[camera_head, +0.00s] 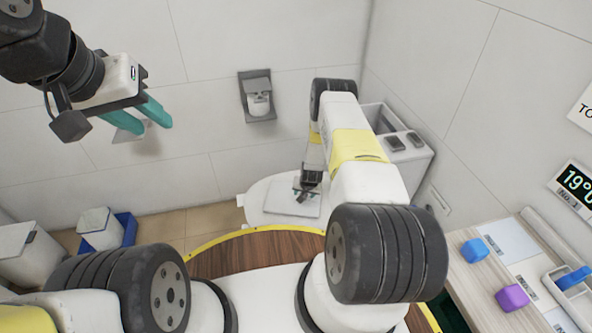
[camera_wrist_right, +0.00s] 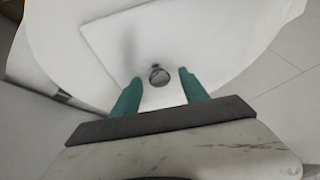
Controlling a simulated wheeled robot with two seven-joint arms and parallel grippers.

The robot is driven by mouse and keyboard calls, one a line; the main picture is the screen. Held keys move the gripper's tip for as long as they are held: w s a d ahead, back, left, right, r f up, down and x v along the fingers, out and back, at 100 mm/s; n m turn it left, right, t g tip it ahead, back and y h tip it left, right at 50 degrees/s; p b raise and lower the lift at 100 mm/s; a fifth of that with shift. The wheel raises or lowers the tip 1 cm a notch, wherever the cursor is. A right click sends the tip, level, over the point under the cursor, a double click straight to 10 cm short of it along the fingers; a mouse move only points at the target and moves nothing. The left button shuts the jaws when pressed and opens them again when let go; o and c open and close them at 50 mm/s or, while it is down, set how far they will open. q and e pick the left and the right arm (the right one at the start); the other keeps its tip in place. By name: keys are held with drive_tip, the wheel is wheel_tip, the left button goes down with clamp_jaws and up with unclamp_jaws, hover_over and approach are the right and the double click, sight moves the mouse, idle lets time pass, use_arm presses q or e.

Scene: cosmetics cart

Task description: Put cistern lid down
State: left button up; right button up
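The cistern lid (camera_head: 290,203) is a flat white square plate lying on the white toilet (camera_head: 259,203) in the head view. The right wrist view shows the lid (camera_wrist_right: 112,38) from above, flat, with a small round metal knob (camera_wrist_right: 160,76) on it. My right gripper (camera_wrist_right: 160,75) is over the lid, its teal fingers apart on either side of the knob with gaps to it. I cannot tell whether the fingertips touch the lid. The cistern (camera_head: 405,165) stands behind to the right, its top uncovered. My left gripper (camera_head: 152,126) is raised at the upper left, fingers apart and empty.
A paper holder (camera_head: 257,96) hangs on the back wall. A blue tray (camera_head: 128,226) and a white bin (camera_head: 28,258) stand at the lower left. A counter (camera_head: 470,285) at the right carries a blue block (camera_head: 474,250) and a purple block (camera_head: 512,297).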

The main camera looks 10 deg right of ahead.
drive_tip(key=s+a+r+n, duration=0.1)
drive_tip(key=s+r, duration=0.1)
drive_tip(key=r, duration=1.3)
drive_tip(key=s+a+r+y, duration=0.1)
drive_tip(key=s+r, duration=0.1)
drive_tip(key=r, duration=1.3)
drive_tip(key=s+a+r+n, duration=0.1)
drive_tip(key=s+a+r, duration=0.1)
drive_tip(key=r, duration=1.3)
drive_tip(key=s+a+r+n, duration=0.1)
drive_tip(key=s+r, duration=0.9)
drive_tip(key=s, duration=0.4)
drive_tip(key=s+a+r+n+t+y, duration=0.1)
drive_tip(key=s+r+n, duration=0.1)
drive_tip(key=s+r, duration=0.8)
drive_tip(key=s, duration=0.4)
drive_tip(key=shift+a, duration=0.35)
drive_tip(key=shift+s, duration=0.1)
